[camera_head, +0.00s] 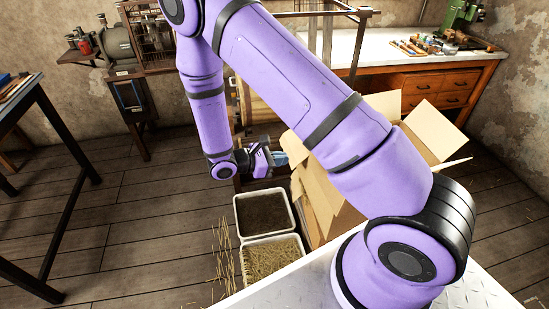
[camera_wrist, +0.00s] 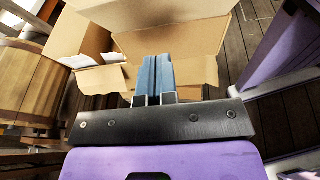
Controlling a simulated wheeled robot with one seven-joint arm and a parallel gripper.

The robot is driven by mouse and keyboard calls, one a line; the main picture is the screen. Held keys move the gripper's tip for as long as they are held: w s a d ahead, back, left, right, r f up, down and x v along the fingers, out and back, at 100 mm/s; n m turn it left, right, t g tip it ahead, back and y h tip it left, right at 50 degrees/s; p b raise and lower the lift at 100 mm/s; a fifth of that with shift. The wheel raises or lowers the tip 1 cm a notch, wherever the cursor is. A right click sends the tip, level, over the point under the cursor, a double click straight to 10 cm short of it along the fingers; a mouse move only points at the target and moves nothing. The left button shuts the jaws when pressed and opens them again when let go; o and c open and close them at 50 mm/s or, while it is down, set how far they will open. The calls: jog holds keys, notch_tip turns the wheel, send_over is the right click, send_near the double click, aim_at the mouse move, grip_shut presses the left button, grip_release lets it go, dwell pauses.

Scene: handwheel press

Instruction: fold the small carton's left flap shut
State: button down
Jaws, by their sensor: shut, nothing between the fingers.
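The open cardboard carton (camera_head: 321,207) stands on the floor right of centre in the head view, with much of it hidden behind my arm. Tan flaps stick up and out at its upper right. A flap or panel stands at its left side, near my gripper. In the wrist view, cardboard panels (camera_wrist: 188,42) spread ahead of and around the fingers. I cannot tell for certain which panel is the left flap. My gripper (camera_head: 281,158) is shut and empty, its blue fingertips (camera_wrist: 153,68) close to the cardboard; contact is unclear.
Two white bins, one with dark material (camera_head: 263,212) and one with straw (camera_head: 270,259), stand left of the carton. A workbench (camera_head: 420,68) with drawers is behind it. A wooden barrel (camera_wrist: 22,82) is at the wrist view's left. The floor at left is mostly clear.

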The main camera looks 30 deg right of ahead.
jog(key=s+d, duration=0.1)
jog(key=d, duration=0.7)
jog(key=shift+s+d+r, duration=0.2)
jog(key=shift+s+r, duration=0.1)
jog(key=shift+r, duration=0.05)
jog(key=shift+r, duration=0.1)
